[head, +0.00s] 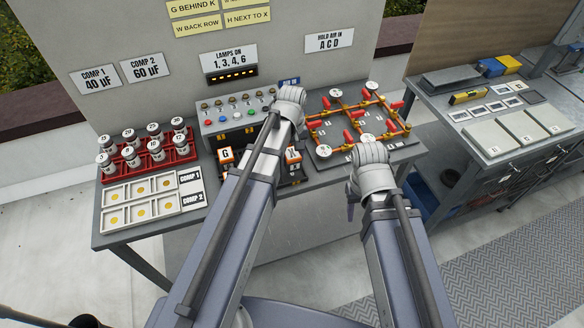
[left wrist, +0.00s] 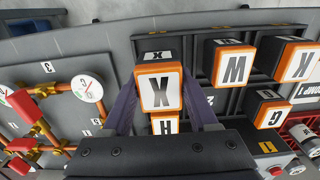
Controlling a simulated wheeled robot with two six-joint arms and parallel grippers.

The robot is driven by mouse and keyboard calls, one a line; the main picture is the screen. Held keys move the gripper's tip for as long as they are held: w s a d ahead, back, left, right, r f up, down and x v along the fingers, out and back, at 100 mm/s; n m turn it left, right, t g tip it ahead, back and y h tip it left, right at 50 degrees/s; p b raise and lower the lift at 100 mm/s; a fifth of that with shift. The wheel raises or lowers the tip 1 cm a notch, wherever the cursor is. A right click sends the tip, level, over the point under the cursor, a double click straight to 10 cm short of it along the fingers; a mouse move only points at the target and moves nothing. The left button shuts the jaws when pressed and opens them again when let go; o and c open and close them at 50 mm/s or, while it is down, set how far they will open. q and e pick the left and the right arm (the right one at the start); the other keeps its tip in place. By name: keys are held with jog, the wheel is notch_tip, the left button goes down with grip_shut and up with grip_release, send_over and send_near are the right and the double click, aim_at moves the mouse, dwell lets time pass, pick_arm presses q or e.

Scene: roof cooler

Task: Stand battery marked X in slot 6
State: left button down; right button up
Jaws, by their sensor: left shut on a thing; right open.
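The battery marked X (left wrist: 160,90) is an orange-framed block with a white top, between the two fingers of my left gripper (left wrist: 160,108) in the left wrist view. The gripper is shut on it. It overlaps the H battery (left wrist: 164,126) and looks larger than its neighbours; its base is hidden, so I cannot tell whether it touches the black rack (left wrist: 192,45). In the head view my left arm hides much of the rack. My right gripper (head: 353,198) is by the pipe board's front edge, mostly hidden by its wrist, open.
Batteries W (left wrist: 235,67), K (left wrist: 297,63) and G (left wrist: 268,114) stand beside X in the rack. The pipe board (head: 340,140) with gauges and red handles lies to the right in the head view. Red trays of capacitors (head: 150,160) stand at the left.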

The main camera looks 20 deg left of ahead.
aim_at(292, 164)
pick_arm(q)
jog(key=shift+f+b, duration=1.8)
jog(key=shift+b, duration=0.05)
jog(key=shift+f, duration=0.25)
jog(key=shift+c, duration=0.9)
grip_release()
jog(key=shift+r, duration=0.1)
notch_tip(292, 164, up, 12)
jog(key=p, duration=1.2)
jog(key=shift+r, duration=0.2)
jog(key=s+d+m+y, duration=0.1)
jog(key=s+d+m, duration=0.9)
jog(key=s, duration=0.4)
jog(key=shift+s+d+m, duration=0.15)
jog(key=shift+d+m, duration=0.1)
jog(key=shift+m, duration=0.05)
